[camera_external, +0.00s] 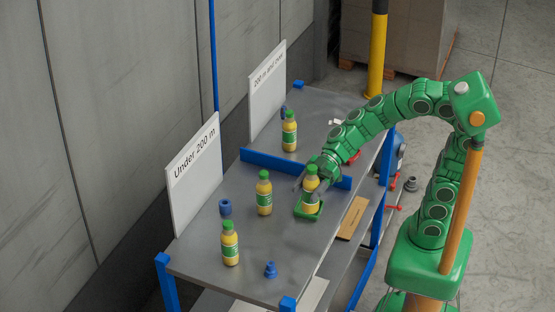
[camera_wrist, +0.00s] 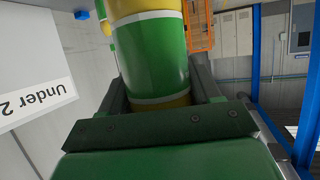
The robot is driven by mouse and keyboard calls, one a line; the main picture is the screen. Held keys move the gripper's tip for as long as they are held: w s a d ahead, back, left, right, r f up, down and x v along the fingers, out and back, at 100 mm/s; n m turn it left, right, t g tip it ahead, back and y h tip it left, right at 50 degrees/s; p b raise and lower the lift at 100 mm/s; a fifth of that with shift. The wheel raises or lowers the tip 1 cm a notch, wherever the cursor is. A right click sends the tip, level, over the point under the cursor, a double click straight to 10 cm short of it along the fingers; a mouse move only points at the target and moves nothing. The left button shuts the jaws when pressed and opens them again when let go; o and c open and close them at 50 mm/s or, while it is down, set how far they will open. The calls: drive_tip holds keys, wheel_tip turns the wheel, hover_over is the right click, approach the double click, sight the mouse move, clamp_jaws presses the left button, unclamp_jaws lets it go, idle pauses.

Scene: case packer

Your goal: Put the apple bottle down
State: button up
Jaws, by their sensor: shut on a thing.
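My gripper (camera_external: 313,186) is shut on a yellow bottle with a green cap and green label (camera_external: 311,197), taken as the apple bottle. The bottle is upright near the right edge of the grey table, on the "Under 200 m" side of the blue divider. A small green square piece (camera_external: 303,213) shows at its foot; I cannot tell whether the bottle rests on it. In the wrist view the green label of the bottle (camera_wrist: 150,52) fills the space between my dark green fingers; its foot is not clear there.
Similar bottles stand at the table's middle (camera_external: 264,193), front left (camera_external: 230,245) and beyond the blue divider (camera_external: 270,161). Blue fittings (camera_external: 225,208) (camera_external: 271,269) stand near them. A white "Under 200 m" sign (camera_external: 194,175) stands at left.

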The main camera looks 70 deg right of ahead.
drive_tip(key=shift+s+d+r, duration=0.15)
drive_tip(key=shift+s+d, duration=0.05)
drive_tip(key=shift+s, duration=0.05)
drive_tip(key=shift+w, duration=0.1)
